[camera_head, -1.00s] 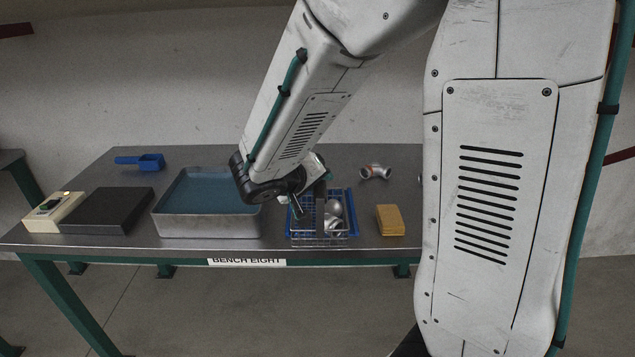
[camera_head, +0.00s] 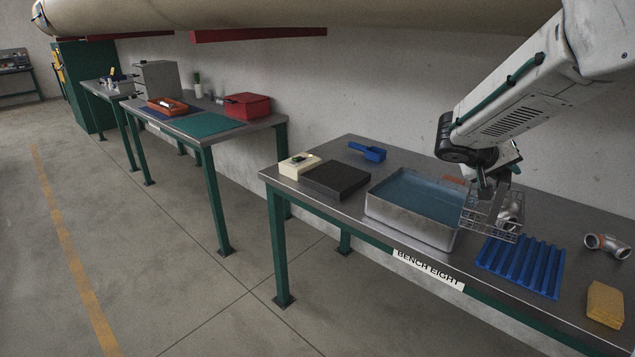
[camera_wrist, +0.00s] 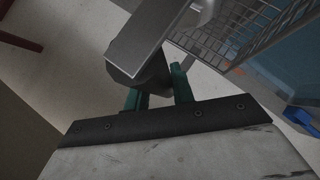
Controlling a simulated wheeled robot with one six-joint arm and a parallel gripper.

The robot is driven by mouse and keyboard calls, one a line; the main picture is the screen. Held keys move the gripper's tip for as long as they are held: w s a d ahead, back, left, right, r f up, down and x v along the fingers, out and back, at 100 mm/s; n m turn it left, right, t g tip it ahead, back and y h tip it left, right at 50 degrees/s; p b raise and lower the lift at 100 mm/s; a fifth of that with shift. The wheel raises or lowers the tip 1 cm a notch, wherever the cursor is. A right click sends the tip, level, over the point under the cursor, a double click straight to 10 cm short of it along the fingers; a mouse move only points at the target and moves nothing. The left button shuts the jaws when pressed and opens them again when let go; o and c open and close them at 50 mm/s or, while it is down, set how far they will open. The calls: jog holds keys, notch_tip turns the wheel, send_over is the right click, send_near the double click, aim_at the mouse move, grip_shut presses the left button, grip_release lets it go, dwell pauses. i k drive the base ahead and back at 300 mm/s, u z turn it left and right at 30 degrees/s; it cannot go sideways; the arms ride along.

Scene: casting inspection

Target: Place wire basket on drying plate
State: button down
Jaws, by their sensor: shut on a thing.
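The wire basket (camera_head: 488,231) hangs under my gripper (camera_head: 491,188), raised above the blue ribbed rack and close to the right end of the water tank. My gripper is shut on the basket, and a metal pipe fitting (camera_head: 511,208) sits in it. In the wrist view, the basket mesh (camera_wrist: 238,28) is at the top right, beyond my gripper (camera_wrist: 158,90). The exact grip point is hidden. The dark flat slab (camera_head: 336,180) beside a cream control box (camera_head: 299,165) looks like the drying plate. It lies bare at the bench's left end, left of the tank.
The steel tank (camera_head: 408,226) of blue liquid stands between basket and dark slab. The blue ribbed rack (camera_head: 520,266) is empty. A blue scoop (camera_head: 368,152) lies behind the slab. A pipe fitting (camera_head: 607,246) and yellow sponge (camera_head: 605,304) are at right.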

aim_at(336, 173)
jog(key=u, duration=0.45)
jog(key=k, duration=0.45)
jog(key=u, duration=1)
jog(key=i, duration=0.75)
jog(key=u, duration=0.4)
jog(key=i, duration=0.95)
jog(key=z, duration=0.55)
jog(key=i, duration=0.65)
jog(key=z, duration=1.2)
jog(key=i, duration=0.4)
jog(key=z, duration=0.35)
